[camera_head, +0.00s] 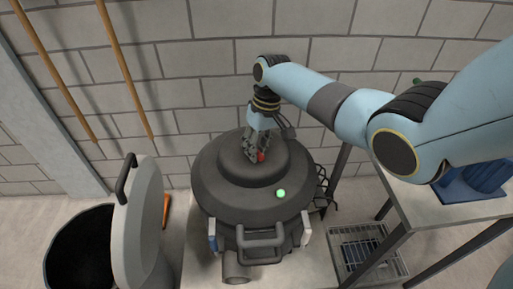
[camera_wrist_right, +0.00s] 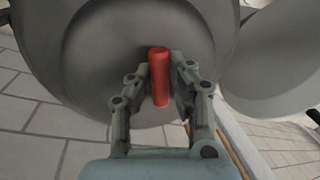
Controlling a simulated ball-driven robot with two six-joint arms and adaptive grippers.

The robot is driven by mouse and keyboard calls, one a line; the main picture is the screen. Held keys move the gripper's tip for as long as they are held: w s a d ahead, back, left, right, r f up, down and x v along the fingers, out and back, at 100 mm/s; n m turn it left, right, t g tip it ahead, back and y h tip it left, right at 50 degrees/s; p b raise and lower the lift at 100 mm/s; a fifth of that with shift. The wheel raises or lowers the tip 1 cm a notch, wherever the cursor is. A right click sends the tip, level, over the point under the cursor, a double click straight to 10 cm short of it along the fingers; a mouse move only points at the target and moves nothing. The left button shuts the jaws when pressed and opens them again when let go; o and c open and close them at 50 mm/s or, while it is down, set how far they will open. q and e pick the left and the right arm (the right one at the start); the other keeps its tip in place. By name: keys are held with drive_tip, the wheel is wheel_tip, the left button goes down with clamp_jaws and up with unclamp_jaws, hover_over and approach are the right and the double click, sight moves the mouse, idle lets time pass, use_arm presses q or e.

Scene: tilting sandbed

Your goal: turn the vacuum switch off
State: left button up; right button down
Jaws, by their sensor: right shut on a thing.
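The vacuum (camera_head: 215,190) is a dark grey round drum with a raised cap, standing in the middle of the head view. A green light (camera_head: 281,193) glows on its front right. The red switch (camera_head: 261,156) sits on top of the cap; in the right wrist view it is a red upright peg (camera_wrist_right: 159,77). My right gripper (camera_head: 257,158) reaches down onto the cap. In the right wrist view its fingers (camera_wrist_right: 160,90) stand on both sides of the red switch, shut on it. My left gripper is not in view.
An open black bin (camera_head: 80,250) with a grey lid (camera_head: 140,225) stands at the left. A metal table (camera_head: 430,212) with a blue item (camera_head: 475,182) is at the right, above a wire basket (camera_head: 365,250). Wooden poles (camera_head: 125,70) lean on the block wall behind.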

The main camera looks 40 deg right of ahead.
drive_tip(key=shift+n, duration=1.2)
drive_tip(key=n+g, duration=0.1)
drive_tip(key=n, duration=0.2)
drive_tip(key=shift+w+d+n, duration=0.1)
drive_tip(key=shift+n, duration=0.2)
drive_tip(key=n+h, duration=0.1)
drive_tip(key=n, duration=0.4)
drive_tip(key=shift+w+d+n+g, duration=0.1)
drive_tip(key=shift+w+n+g, duration=0.05)
drive_tip(key=shift+n+g, duration=0.25)
drive_tip(key=c, duration=1.2)
unclamp_jaws()
drive_tip(key=shift+r, duration=0.1)
